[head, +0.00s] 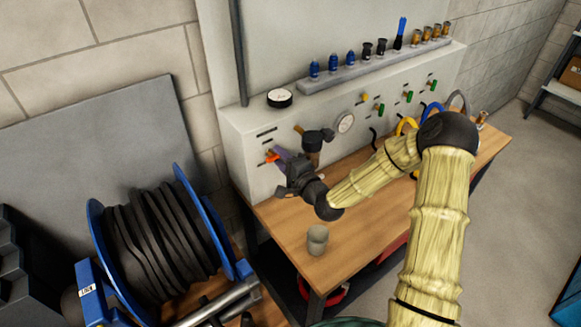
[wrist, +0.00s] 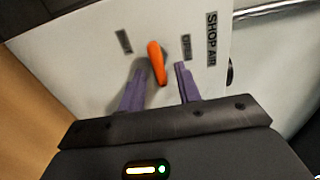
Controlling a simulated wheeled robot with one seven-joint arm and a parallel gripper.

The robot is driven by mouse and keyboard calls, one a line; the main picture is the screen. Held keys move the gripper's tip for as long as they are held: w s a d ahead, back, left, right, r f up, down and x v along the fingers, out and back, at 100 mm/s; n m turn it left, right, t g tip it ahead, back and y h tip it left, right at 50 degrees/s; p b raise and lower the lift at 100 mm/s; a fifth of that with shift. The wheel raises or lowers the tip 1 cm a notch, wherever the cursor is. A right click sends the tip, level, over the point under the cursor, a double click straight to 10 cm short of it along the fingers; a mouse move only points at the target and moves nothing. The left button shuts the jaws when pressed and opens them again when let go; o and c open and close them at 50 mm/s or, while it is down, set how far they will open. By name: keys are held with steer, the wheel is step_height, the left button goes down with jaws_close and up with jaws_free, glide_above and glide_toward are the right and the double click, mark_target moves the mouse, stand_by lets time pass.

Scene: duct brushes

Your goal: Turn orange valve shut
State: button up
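The orange valve handle (wrist: 156,62) is on the white panel, between and just beyond the fingertips of my gripper (wrist: 159,80) in the wrist view. It is tilted slightly from upright in that picture. My gripper's two purple fingers are spread apart, with a gap on each side of the handle. In the head view the orange valve (head: 272,157) shows at the left end of the panel, with my gripper (head: 281,157) right beside it. Small labels sit on both sides of the handle, and a "SHOP AIR" label (wrist: 212,38) is to the right.
A wooden bench (head: 285,222) runs below the panel, with a grey cup (head: 317,240) on it. A dark fitting with a brass part (head: 313,140) stands out close to my gripper. Gauges and green-handled valves (head: 380,108) are farther right. A blue hose reel (head: 165,235) stands left.

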steer(key=p+v, duration=0.6)
steer(key=v, duration=1.1)
steer(key=shift+p, duration=0.3)
steer(key=shift+s+d, duration=0.1)
steer(key=shift+d, duration=0.05)
